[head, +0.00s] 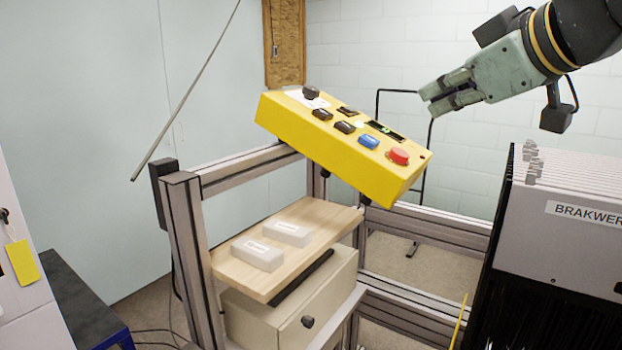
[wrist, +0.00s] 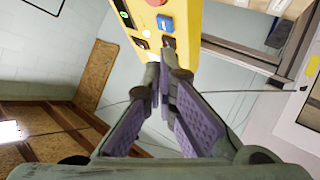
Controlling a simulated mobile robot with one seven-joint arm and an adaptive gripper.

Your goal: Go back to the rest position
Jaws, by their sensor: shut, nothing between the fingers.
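My gripper (head: 448,94) is at the upper right of the head view, at the end of my arm reaching in from the right edge. It is above and to the right of the yellow control box (head: 330,138), apart from it. In the wrist view my gripper (wrist: 165,72) has its fingertips together with nothing between them. The yellow control box (wrist: 185,15) shows beyond the fingertips at the top of that view. The box carries a red button (head: 399,156), a blue button (head: 368,141) and several dark switches.
A metal frame (head: 190,235) carries the control box. Below it a wooden shelf (head: 290,235) holds two pale labelled blocks. A dark machine with a grey panel (head: 585,238) stands at the right, below my arm. A thin rod (head: 190,90) slants across the upper left.

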